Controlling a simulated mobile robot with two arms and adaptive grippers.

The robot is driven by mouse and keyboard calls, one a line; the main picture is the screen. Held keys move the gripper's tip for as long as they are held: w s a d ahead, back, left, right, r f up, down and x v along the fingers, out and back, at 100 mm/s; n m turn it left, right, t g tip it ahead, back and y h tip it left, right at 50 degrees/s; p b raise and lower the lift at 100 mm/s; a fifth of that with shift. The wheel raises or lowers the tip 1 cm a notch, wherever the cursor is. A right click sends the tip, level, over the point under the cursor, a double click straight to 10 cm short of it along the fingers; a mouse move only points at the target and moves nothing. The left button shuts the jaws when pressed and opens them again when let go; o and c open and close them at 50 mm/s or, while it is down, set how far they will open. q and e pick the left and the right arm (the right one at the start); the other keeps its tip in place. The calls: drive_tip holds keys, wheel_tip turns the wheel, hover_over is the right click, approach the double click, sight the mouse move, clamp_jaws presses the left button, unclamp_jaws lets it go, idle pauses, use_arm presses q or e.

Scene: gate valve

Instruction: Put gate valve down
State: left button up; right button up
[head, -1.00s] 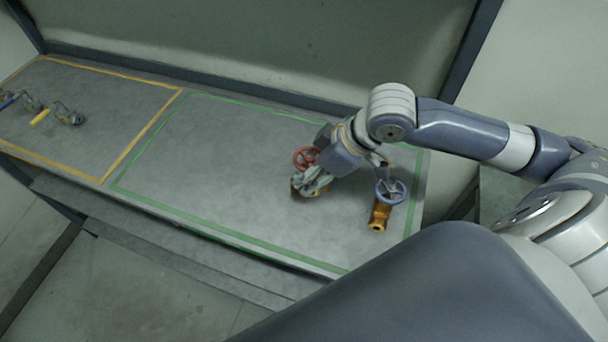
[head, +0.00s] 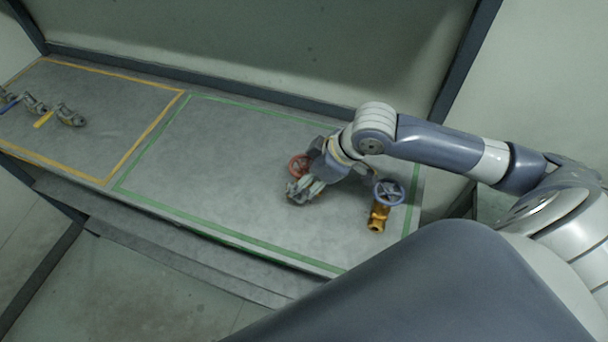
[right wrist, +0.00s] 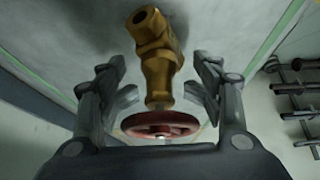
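A brass gate valve with a red handwheel (head: 299,165) is at the right part of the green-outlined area. In the right wrist view its brass body (right wrist: 157,52) and red wheel (right wrist: 160,124) lie between my right gripper's fingers (right wrist: 162,88). Those fingers are spread, with gaps on both sides of the body. In the head view my right gripper (head: 303,189) hides most of this valve, and I cannot tell exactly how its base meets the table. A second brass valve (head: 377,218) with a blue handwheel (head: 388,192) stands to the right. My left gripper is not in view.
The table (head: 215,165) has a green outline, mostly bare left of the gripper. A yellow-outlined area (head: 110,120) at the far left holds several metal valves (head: 69,115) with coloured levers. A wall and dark frame bound the back.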

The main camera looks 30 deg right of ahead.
idle(0.3)
drive_tip(key=shift+s+d+r, duration=0.15)
drive_tip(key=shift+r, duration=0.35)
drive_tip(key=b+v, duration=0.1)
drive_tip(key=v, duration=1)
drive_tip(key=shift+r, duration=0.15)
